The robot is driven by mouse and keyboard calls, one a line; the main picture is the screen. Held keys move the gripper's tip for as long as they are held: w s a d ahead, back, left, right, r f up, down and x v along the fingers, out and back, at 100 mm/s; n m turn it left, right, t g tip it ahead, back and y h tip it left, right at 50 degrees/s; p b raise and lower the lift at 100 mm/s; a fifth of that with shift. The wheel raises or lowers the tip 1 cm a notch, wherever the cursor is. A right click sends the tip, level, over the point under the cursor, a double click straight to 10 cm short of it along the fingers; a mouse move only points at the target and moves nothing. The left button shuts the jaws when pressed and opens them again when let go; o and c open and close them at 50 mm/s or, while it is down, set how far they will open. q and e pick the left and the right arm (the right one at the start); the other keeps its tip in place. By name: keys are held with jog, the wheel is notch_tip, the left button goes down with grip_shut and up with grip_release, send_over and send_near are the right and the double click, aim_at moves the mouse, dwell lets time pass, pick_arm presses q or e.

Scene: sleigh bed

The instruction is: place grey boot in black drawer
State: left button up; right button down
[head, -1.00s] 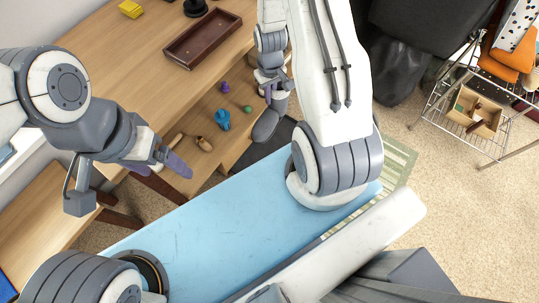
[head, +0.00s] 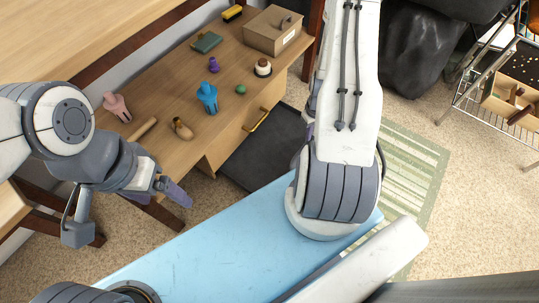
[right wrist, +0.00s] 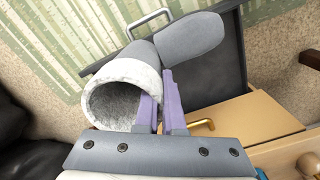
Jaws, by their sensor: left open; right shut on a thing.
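The grey boot (right wrist: 189,50) shows in the right wrist view, with a pale, rough, open cuff (right wrist: 122,92). My right gripper (right wrist: 159,105) is shut on its cuff edge. The boot is tilted, its grey foot pointing up and right across the view of the black drawer (right wrist: 225,88). I cannot tell the height between them. The black drawer also shows in the head view (head: 257,153), open at the low wooden unit. My arm hides the boot and most of my right gripper there. My left gripper (head: 127,212) is open and empty at the left.
The wooden unit (head: 228,60) holds a box (head: 279,31), a blue figure (head: 207,97), a pink figure (head: 117,106) and other small items. A brass handle (head: 258,119) sits beside the black drawer. A green striped mat (head: 405,165) and a wire rack (head: 490,80) lie right.

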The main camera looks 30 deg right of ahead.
jog(key=f, duration=0.1)
jog(key=f+b, duration=0.1)
jog(key=d+f+b, duration=0.1)
jog(key=f, duration=0.1)
jog(key=shift+s+f, duration=0.1)
jog(key=shift+s, duration=0.3)
pick_arm(q)
notch_tip(320, 180, down, 13)
jog(key=b, duration=0.9)
pick_arm(e)
jog(key=w+a+f, duration=0.1)
jog(key=w+f, duration=0.9)
jog(key=w, duration=0.1)
jog(key=shift+w+a+f, duration=0.15)
jog(key=shift+a+f, duration=0.2)
pick_arm(q)
jog(key=shift+r, duration=0.1)
pick_arm(e)
jog(key=shift+f, duration=0.15)
jog(key=c, duration=1)
grip_release()
jog(key=shift+c, duration=0.2)
